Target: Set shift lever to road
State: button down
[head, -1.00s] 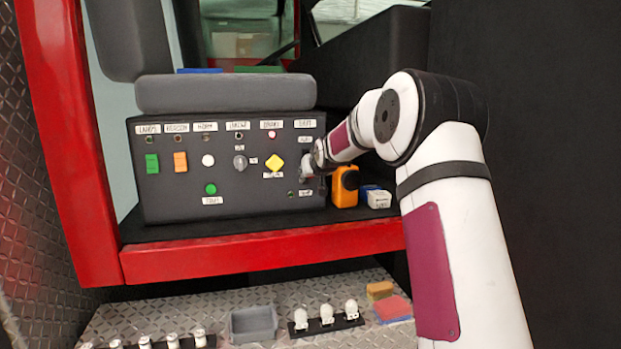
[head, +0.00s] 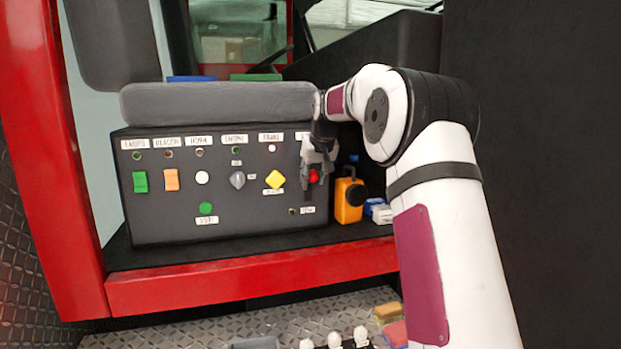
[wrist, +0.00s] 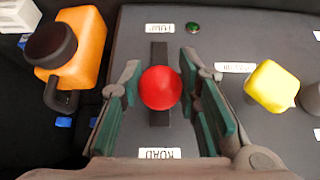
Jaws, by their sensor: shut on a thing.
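The shift lever has a round red knob (wrist: 161,88) and stands in a dark slot (wrist: 159,52) on the grey control panel (head: 250,215). The wrist view shows the panel upside down, with the PUMP label (wrist: 160,28) above the slot and the ROAD label (wrist: 159,153) below it. The knob appears over the middle of the slot. My gripper (wrist: 160,80) has a finger on each side of the knob and is shut on it. In the head view my gripper (head: 315,165) covers the panel's upper right and hides most of the ROAD label.
A yellow knob (wrist: 271,87) sits beside the lever on the panel. A green lamp (wrist: 193,54) is near the PUMP label. An orange container (head: 349,198) stands just right of the panel. A grey cushion (head: 220,103) lies on top of the panel.

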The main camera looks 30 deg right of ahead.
jog(key=shift+r, duration=0.1)
jog(key=c, duration=1.2)
grip_release()
jog(key=shift+w, duration=0.1)
jog(key=v, duration=1.2)
